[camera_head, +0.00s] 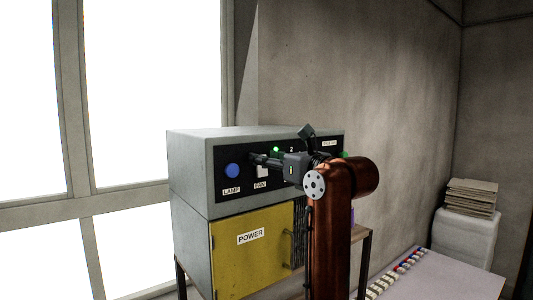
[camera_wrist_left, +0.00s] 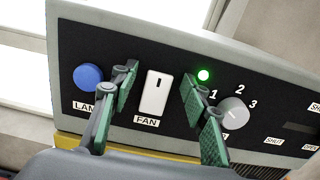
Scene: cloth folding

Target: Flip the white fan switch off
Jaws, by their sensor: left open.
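The white fan switch (camera_wrist_left: 155,93) is an upright rocker on a black control panel, above a label reading FAN, with a dark mark on its upper half. In the head view the switch (camera_head: 263,172) is partly hidden behind my left gripper (camera_head: 264,160). In the left wrist view my left gripper (camera_wrist_left: 158,76) is open, with one green-padded finger on each side of the switch. No contact with the switch is visible. My right gripper is not in view.
A blue LAMP button (camera_wrist_left: 88,77) is left of the switch. A lit green light (camera_wrist_left: 203,75) and a grey numbered knob (camera_wrist_left: 234,112) are to its right. Below the panel is a yellow POWER door (camera_head: 250,248). A table (camera_head: 440,283) with small coloured items stands at right.

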